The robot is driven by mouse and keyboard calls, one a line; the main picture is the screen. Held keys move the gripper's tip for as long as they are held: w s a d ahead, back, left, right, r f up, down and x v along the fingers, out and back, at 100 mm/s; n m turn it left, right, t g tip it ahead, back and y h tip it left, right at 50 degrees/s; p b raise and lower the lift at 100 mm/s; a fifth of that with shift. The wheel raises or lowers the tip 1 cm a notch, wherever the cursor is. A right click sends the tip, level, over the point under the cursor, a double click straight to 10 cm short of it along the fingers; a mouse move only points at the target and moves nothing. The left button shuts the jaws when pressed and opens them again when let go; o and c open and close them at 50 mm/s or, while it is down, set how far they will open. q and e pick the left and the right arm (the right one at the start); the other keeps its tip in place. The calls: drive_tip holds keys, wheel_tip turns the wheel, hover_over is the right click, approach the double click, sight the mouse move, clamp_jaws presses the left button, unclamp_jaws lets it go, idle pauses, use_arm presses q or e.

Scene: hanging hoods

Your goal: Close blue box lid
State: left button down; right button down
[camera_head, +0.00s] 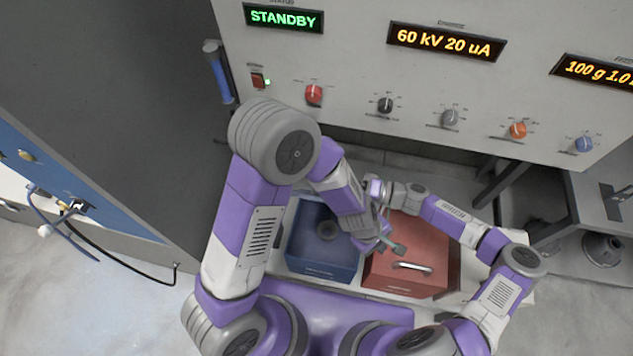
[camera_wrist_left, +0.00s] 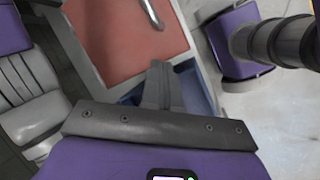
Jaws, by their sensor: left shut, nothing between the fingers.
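The blue box (camera_head: 322,262) stands in front of me below the control panel. My left gripper (camera_head: 392,247) is shut and empty, over the border between the blue box and the red box. In the left wrist view its shut fingers (camera_wrist_left: 160,85) lie beside the red surface, with a strip of blue box (camera_wrist_left: 200,92) behind them. My right gripper (camera_head: 375,190) is at the red box's far side; its jaws are unclear.
The red box (camera_head: 405,285) stands right of the blue box and has a metal handle (camera_head: 412,266) on top. The control panel (camera_head: 420,90) with knobs rises behind. A grey cabinet (camera_head: 110,100) stands at the left. A side table (camera_head: 600,200) is at the right.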

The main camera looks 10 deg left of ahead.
use_arm(q)
drive_tip(key=w+d+r+m+g+h, duration=0.2)
drive_tip(key=w+d+r+m, duration=0.2)
drive_tip(key=r, duration=0.5)
use_arm(e)
drive_tip(key=shift+r, duration=0.25)
use_arm(q)
drive_tip(key=w+a+r+m+g+y, duration=0.1)
drive_tip(key=w+a+r+m+y, duration=0.25)
drive_tip(key=w+a, duration=0.45)
drive_tip(key=w+a+r+m+y, duration=0.1)
drive_tip(key=a+r, duration=0.1)
drive_tip(key=a, duration=0.6)
drive_tip(key=w+a+r+m+y, duration=0.1)
drive_tip(key=a+r+m+y, duration=0.1)
drive_tip(key=a, duration=0.5)
hover_over(315, 195)
drive_tip(key=shift+n+g, duration=0.25)
drive_tip(key=shift+g, duration=0.05)
drive_tip(key=f, duration=0.6)
drive_tip(key=w+f, duration=0.1)
drive_tip(key=f, duration=0.2)
drive_tip(key=shift+f, duration=0.35)
drive_tip(key=shift+s, duration=0.15)
